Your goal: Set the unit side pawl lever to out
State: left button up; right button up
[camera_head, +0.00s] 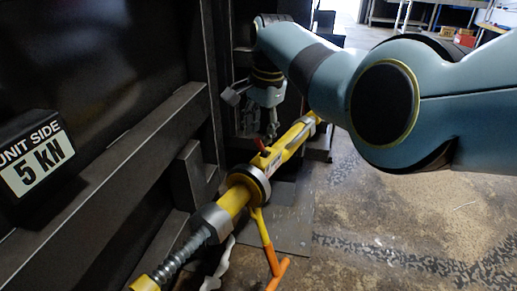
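A yellow ratchet turnbuckle (236,199) runs diagonally from the lower left to the middle, with a threaded grey rod at its lower end. A small red lever (259,145) sticks up from its upper body; I take it to be the pawl lever, but its exact setting is hard to tell. An orange-ended handle (268,250) hangs below the collar. My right gripper (272,132) points down just above and right of the red lever, seemingly apart from it. Its fingers look narrow and are too small to read. My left gripper is out of view.
A black sign (38,163) reading "UNIT SIDE 5 KN" sits on the dark steel wall (90,70) at the left. Steel ribs stand close beside the turnbuckle. The concrete floor (400,225) at the lower right is open. Shelving stands far back.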

aim_at(259, 148)
jog(key=f, duration=0.1)
jog(key=f+b, duration=0.1)
jog(key=f, duration=0.2)
jog(key=shift+w+a+f, duration=0.1)
jog(key=shift+w+a, duration=0.05)
jog(key=shift+w, duration=0.1)
grip_shut()
